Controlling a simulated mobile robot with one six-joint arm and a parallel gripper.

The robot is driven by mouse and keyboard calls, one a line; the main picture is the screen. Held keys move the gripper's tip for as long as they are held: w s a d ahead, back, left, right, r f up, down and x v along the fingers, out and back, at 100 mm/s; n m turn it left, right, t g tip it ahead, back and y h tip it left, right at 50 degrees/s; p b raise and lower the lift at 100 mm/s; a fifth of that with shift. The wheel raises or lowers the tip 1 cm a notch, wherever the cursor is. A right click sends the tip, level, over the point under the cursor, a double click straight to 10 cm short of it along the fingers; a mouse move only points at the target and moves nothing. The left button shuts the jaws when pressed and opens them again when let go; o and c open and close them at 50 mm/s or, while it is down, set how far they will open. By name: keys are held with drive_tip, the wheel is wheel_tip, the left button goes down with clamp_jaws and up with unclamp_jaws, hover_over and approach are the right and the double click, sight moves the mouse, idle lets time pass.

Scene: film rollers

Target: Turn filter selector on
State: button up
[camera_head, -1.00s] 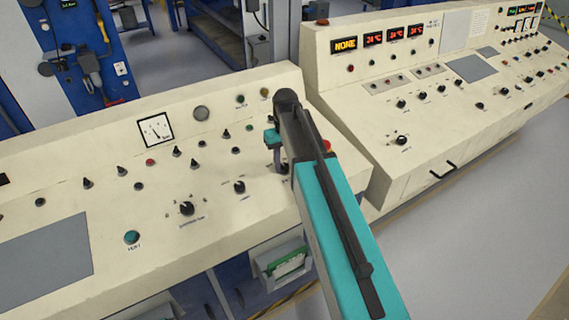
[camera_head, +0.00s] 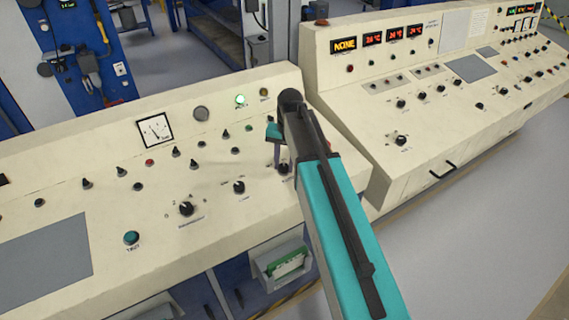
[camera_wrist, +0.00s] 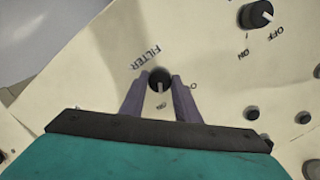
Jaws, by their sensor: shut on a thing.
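The filter selector is a small black knob (camera_wrist: 159,79) with a pale pointer line, next to the label FILTER on the cream panel. In the wrist view its line points down the picture, toward a small mark that is too blurred to read. A "0" mark lies to the right of the knob. My gripper (camera_wrist: 159,84) has its purple fingers on both sides of the knob and is shut on it. In the head view the knob (camera_head: 285,168) shows below my gripper, partly hidden by it. A green lamp (camera_head: 240,100) on the upright panel is lit.
Several knobs and a gauge (camera_head: 155,130) are to the left. A second console (camera_head: 430,110) with lit displays stands to the right.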

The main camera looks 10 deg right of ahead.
sight(287, 166)
drive_tip(key=shift+w, duration=0.1)
drive_tip(key=o, duration=1)
drive_tip(key=shift+o, duration=0.2)
drive_tip(key=shift+r, duration=0.1)
wheel_tip(287, 166, up, 14)
drive_tip(key=d+p, duration=0.1)
drive_tip(key=p, duration=0.7)
drive_tip(key=shift+f+p, duration=0.2)
drive_tip(key=shift+p, duration=0.15)
